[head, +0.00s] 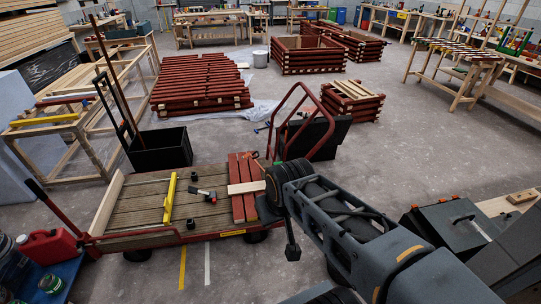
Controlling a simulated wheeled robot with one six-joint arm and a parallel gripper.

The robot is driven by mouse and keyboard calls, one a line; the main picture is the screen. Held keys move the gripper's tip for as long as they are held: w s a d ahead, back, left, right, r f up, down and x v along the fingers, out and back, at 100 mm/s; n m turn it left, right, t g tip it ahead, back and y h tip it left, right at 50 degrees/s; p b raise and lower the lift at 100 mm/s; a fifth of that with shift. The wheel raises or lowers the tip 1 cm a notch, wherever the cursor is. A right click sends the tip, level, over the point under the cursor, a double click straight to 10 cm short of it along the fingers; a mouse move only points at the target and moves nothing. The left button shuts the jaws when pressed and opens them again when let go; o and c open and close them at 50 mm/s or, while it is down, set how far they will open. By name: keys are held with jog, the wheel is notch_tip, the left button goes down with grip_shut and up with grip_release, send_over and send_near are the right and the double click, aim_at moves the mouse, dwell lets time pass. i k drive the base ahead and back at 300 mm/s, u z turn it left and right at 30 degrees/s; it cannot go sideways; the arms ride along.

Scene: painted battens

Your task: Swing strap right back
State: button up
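I cannot surely pick out a strap. A short pale wooden strip (246,187) lies across red-painted boards (238,207) on the right end of a low flatbed cart (140,212). My arm comes in from the lower right. My gripper (268,201) is at the right end of the pale strip, seen from behind. Its fingers are mostly hidden by my own wrist. I cannot tell whether it touches or grips the strip.
A yellow level (170,198) and a hammer (202,195) lie on the cart deck. Stacked red battens (200,85) stand behind. The floor at centre right is clear.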

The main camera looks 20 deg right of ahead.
aim_at(248, 154)
jog(key=z, duration=0.4)
jog(key=i, duration=1.65)
jog(key=u, duration=0.05)
